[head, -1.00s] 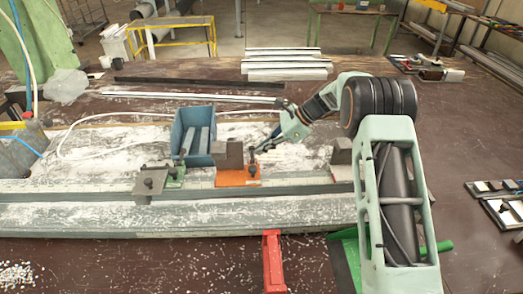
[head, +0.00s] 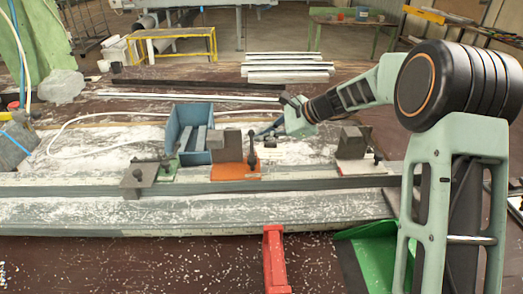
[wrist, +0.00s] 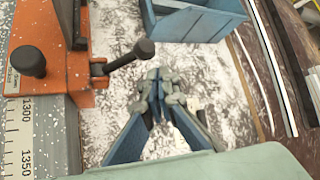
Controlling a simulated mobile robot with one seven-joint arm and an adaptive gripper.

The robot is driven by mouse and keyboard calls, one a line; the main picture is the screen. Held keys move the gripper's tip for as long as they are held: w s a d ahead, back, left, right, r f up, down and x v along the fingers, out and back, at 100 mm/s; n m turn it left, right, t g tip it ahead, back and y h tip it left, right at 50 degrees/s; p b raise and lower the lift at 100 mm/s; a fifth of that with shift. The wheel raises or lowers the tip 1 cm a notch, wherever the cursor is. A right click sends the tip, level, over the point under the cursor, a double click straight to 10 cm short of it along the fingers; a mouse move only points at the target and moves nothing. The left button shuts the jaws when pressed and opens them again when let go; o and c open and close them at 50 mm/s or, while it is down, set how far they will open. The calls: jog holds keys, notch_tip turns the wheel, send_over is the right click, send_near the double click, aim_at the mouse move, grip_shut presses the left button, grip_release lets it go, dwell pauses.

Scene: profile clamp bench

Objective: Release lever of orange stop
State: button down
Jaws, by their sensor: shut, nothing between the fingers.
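The orange stop (head: 235,172) sits on the long profile bed in the head view, with a grey block on its base. Its dark lever (head: 252,148) stands roughly upright at the block's right side. In the wrist view the orange stop (wrist: 88,50) fills the upper left, with a black knob (wrist: 28,62) on its plate. The lever (wrist: 128,56) points right and ends in a black grip. My gripper (wrist: 162,88) is shut and empty, its tips just below and right of the lever's end, seemingly apart from it.
A blue bin (head: 176,138) stands behind the stop. A red clamp (head: 274,258) is in front. White powder and chips lie on the bed. Pale profiles (head: 288,68) lie behind.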

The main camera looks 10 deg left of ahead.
jog(key=r+t+b, duration=0.1)
jog(key=b, duration=0.3)
jog(key=s+r+n+t+y+b, duration=0.1)
jog(key=b, duration=0.3)
jog(key=shift+s+d, duration=0.2)
jog(key=shift+s+r, duration=0.1)
dwell(0.3)
jog(key=v, duration=1.2)
jog(key=shift+s, duration=0.15)
jog(key=shift+d, duration=0.1)
